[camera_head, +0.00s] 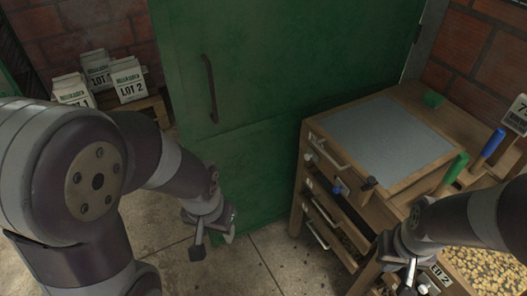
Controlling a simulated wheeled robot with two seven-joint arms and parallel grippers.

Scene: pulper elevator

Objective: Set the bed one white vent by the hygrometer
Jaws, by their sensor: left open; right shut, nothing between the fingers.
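I cannot make out a hygrometer or a label for bed one. A small white knob (311,158) is on the front of the wooden cabinet (440,117), with a blue knob (339,189) below it; I cannot tell whether either is a vent. A partly hidden label ending in "ED 2" (438,276) is at lower right beside a bed of pale beans (485,268). My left gripper (212,238) is open and empty in front of the green door, left of the cabinet. My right gripper (399,276) is shut and empty at lower right, its fingertips partly hidden.
A tall green door (280,75) with a dark handle (209,88) stands behind. White "LOT" bags (128,80) sit on a pallet at left. Green (455,168) and blue (491,144) handles rise at right. Floor (255,270) between my arms is clear.

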